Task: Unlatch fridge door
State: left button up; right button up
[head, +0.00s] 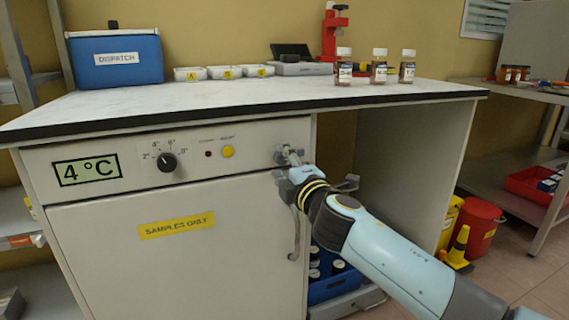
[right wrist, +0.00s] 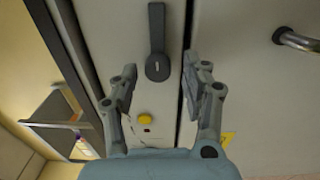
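The fridge door (head: 180,262) is shut under the worktop, with a "SAMPLES ONLY" label and a grey bar handle (head: 295,232). In the right wrist view the dark latch lever (right wrist: 157,42) lies along the strip beside the door gap, its rounded end towards my gripper; it does not visibly cross the gap. My right gripper (head: 288,164) is at the fridge's upper right corner and hides most of the latch in the head view. Its fingers (right wrist: 161,80) are open, one on each side of the latch's line; I see no contact. My left gripper is not in view.
The panel holds a black dial (head: 167,162), a yellow button (head: 228,151) and a "4 °C" display (head: 87,170). Amber bottles (head: 379,70) stand on the worktop (head: 230,97). A blue crate (head: 335,287) with bottles is right of the fridge; a red bin (head: 481,228) stands farther right.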

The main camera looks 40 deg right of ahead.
jog(key=shift+s, duration=0.25)
jog(key=v, duration=1.1)
jog(key=shift+s+a, duration=0.15)
jog(key=shift+s, duration=0.1)
jog(key=shift+r, duration=0.1)
